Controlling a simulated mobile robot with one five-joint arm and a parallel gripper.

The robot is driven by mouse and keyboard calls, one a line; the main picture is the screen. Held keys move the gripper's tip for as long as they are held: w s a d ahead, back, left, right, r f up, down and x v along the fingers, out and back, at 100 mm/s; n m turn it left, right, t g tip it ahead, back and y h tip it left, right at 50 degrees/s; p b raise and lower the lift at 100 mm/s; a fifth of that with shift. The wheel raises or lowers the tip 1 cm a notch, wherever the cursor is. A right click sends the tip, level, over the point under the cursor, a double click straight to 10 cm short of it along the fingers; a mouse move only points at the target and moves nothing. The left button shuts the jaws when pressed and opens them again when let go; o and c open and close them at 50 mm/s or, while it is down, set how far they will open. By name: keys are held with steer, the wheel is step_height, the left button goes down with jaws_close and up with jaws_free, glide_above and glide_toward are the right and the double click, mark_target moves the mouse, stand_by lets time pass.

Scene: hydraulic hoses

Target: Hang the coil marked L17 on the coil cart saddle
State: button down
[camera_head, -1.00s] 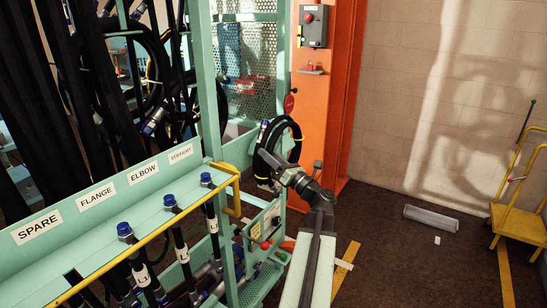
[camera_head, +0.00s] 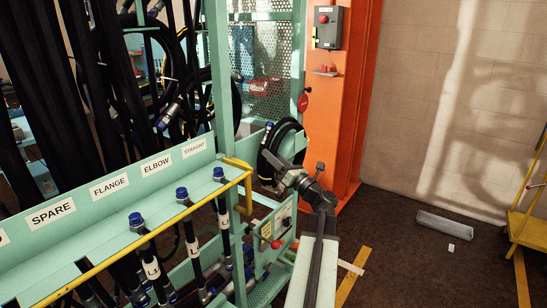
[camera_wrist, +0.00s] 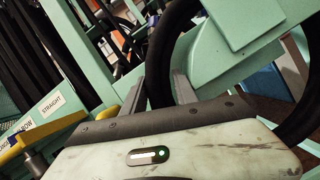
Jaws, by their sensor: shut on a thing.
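No L17 mark can be read on the coil in either view. I cannot tell which part of the green frame is the coil cart saddle. A green plate (camera_wrist: 240,22) lies close to the coil in the wrist view.
A green hose rack with a yellow rail (camera_head: 150,234) and upright blue-capped hoses fills the left. An orange column (camera_head: 340,100) with a switch box stands behind the coil. A grey trough (camera_head: 447,228) and a yellow step cart (camera_head: 527,215) are right, with bare floor between.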

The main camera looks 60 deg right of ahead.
steer(key=shift+s+d+f, duration=0.1)
steer(key=shift+d+f, duration=0.1)
steer(key=shift+f, duration=0.1)
steer(key=c, duration=0.9)
jaws_free()
steer(key=shift+f, duration=0.1)
steer(key=shift+s+a+f+b, duration=0.1)
steer(key=shift+s+f+b, duration=0.1)
steer(key=shift+s+b, duration=0.15)
steer(key=b+v, duration=0.2)
steer(key=v, duration=0.5)
steer(key=shift+a+r, duration=0.2)
steer(key=shift+w, duration=0.1)
